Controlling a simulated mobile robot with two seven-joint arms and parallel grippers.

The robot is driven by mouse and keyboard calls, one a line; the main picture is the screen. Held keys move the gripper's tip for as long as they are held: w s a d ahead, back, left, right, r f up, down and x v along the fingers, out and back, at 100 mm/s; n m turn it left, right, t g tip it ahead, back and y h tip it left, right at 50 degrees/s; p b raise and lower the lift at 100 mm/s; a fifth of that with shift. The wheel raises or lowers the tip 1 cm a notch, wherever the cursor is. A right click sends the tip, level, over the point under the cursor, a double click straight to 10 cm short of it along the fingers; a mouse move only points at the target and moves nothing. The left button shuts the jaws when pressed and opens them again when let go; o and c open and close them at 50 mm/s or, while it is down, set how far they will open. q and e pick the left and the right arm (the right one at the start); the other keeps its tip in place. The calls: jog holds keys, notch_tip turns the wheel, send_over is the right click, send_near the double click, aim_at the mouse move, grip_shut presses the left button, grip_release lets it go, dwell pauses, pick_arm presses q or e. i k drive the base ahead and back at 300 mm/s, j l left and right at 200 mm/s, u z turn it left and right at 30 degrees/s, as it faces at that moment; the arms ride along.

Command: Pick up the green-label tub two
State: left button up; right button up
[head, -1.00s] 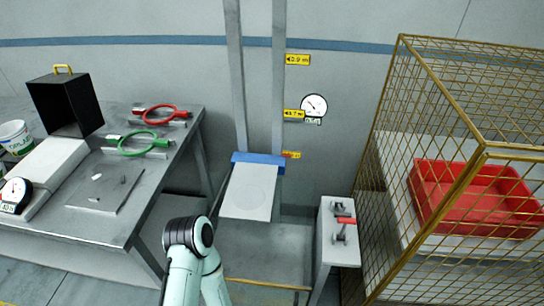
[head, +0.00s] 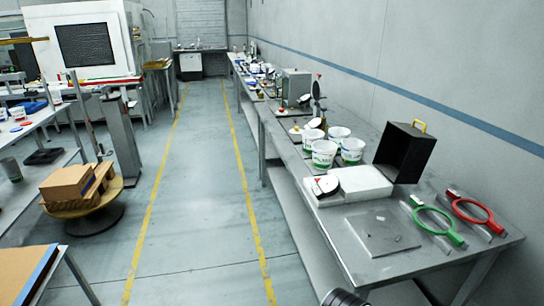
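Several white tubs with green labels stand upright in a group on the grey bench at the right of the head view. One tub (head: 323,154) is at the front left, one (head: 352,151) at the front right, and one (head: 339,134) behind them. I cannot read which of them is tub two. A dark, ringed piece of my own arm shows at the bottom edge, far from the tubs. Neither gripper is in view.
The grey bench (head: 300,215) also holds a white scale (head: 362,183), a black open box (head: 404,152), a flat metal plate (head: 382,231), a green ring tool (head: 436,222) and a red one (head: 474,211). Cartons (head: 72,183) sit on a round stand left. The aisle between yellow lines is clear.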

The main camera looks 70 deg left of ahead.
aim_at(324, 152)
jog(key=u, duration=2)
jog(key=i+j+z, duration=0.1)
jog(key=i+j, duration=0.15)
jog(key=i+j+z, duration=0.1)
jog(key=i+j, duration=0.2)
jog(key=i+j+z, duration=0.25)
jog(key=i+j, duration=0.25)
jog(key=j, duration=0.15)
jog(key=i+j+z, duration=0.1)
jog(key=j, duration=0.25)
jog(key=i+j+z, duration=0.1)
jog(key=i+j, duration=0.25)
jog(key=i+j+z, duration=0.15)
jog(key=j, duration=0.25)
jog(key=i+j+z, duration=0.1)
jog(key=j, duration=0.3)
jog(key=i, duration=0.1)
